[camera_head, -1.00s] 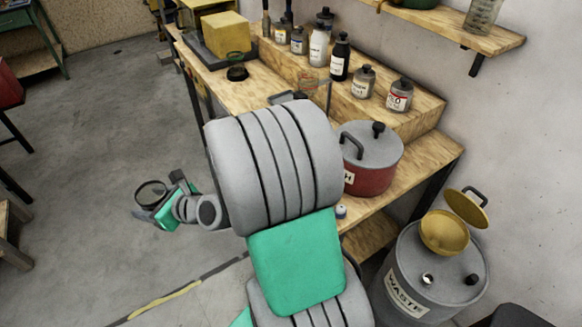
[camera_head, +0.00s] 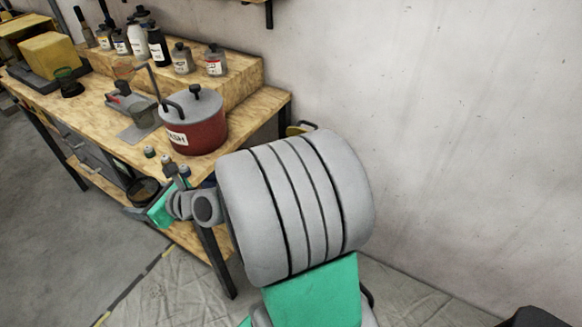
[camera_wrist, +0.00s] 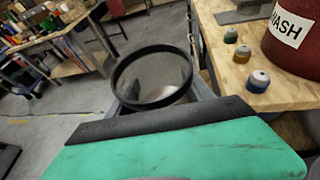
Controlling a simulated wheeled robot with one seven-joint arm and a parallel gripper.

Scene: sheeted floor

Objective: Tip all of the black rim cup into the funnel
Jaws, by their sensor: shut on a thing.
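My gripper (camera_head: 160,197) is shut on the black rim cup (camera_head: 143,190), low at the left of my arm, by the front edge of the workbench. In the wrist view the black rim cup (camera_wrist: 152,78) shows its round black rim and clear grey wall, just beyond my gripper (camera_wrist: 160,108). A pale patch shows low in the cup; I cannot tell how much it holds. Of the yellow funnel, only a bit of its raised lid (camera_head: 297,129) shows behind my arm. The funnel's bowl and the waste drum under it are hidden by my arm.
A red WASH pot (camera_head: 197,125) stands on the workbench (camera_head: 100,110) near its right end. Small capped jars (camera_wrist: 259,81) sit by the bench edge. Several bottles stand on the raised step. A wall (camera_head: 430,120) bounds the right; sheeted floor (camera_head: 165,290) lies open below.

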